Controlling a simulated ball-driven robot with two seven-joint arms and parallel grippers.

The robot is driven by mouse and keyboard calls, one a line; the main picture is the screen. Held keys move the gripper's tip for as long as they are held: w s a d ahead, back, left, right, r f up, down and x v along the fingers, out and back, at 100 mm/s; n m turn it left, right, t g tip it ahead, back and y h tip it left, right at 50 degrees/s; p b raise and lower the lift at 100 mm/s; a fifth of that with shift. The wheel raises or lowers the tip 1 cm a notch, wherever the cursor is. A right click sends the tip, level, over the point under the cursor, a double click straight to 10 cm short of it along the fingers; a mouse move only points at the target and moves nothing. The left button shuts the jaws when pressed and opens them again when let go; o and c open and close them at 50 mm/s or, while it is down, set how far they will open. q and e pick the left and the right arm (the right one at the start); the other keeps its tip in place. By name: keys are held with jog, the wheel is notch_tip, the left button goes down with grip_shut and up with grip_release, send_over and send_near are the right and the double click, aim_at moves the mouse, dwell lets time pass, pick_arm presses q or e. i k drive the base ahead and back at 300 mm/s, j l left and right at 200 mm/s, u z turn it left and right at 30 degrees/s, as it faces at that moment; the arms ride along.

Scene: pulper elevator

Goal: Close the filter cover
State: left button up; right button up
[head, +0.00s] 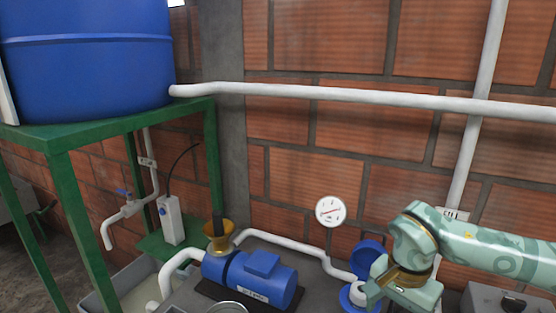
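The blue filter cover (371,250) stands raised at the back of the filter, right of the pump. Below it is the filter body (350,297), blue with a white part, joined to a white pipe. My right arm comes in from the right, and my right gripper (372,293) points down beside the filter, just in front of and below the raised cover. The gripper overlaps part of the filter, so I cannot tell whether they touch. Its fingers are too small and hidden to read. My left gripper is not in view.
A blue pump (262,279) with a brass-coloured funnel (219,238) sits left of the filter. A pressure gauge (330,210) is behind it. A white pipe (350,94) crosses the brick wall. A blue tank (85,60) stands on a green frame (130,123).

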aim_at(364, 253)
jog(key=k, duration=0.95)
